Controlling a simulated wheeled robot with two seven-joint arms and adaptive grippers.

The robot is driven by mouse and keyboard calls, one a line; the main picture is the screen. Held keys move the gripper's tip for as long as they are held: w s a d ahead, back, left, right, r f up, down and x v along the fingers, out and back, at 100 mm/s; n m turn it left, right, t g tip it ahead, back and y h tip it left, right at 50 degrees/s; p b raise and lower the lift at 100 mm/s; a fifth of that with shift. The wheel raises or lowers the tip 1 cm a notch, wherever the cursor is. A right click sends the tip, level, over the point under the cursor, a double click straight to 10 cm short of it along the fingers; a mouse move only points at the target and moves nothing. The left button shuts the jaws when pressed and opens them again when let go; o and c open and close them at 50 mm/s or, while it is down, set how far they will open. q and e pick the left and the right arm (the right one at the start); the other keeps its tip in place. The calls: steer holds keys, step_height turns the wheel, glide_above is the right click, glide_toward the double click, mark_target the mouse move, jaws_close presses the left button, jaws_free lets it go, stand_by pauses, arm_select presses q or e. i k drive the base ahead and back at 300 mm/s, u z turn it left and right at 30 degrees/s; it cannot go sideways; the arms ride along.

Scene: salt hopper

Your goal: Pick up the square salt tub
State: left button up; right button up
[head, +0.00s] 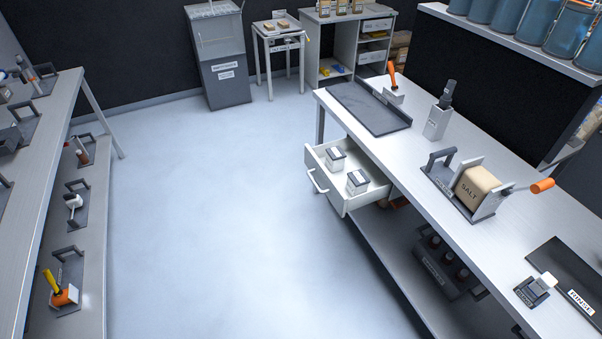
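A tan, rounded block marked SALT (479,188) sits in a grey metal stand (446,187) on the right-hand bench. The stand has a dark handle at its left, and an orange-tipped lever sticks out at its right. Two small square tubs with dark tops and white labels, a farther one (335,159) and a nearer one (357,182), stand in an open white drawer (346,201) under the bench. Their label text is too small to read, so I cannot tell which holds salt. Neither of my grippers is in view.
The bench (400,152) also carries a dark tray (369,108), an orange-handled tool (392,82) and a grey holder (437,122). The drawer juts into the aisle. A rack of tools (52,155) lines the left. The floor (215,210) between is clear.

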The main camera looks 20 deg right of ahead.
mark_target(357, 182)
steer(key=u, duration=0.45)
steer(key=i, duration=1.25)
steer(key=z, duration=0.4)
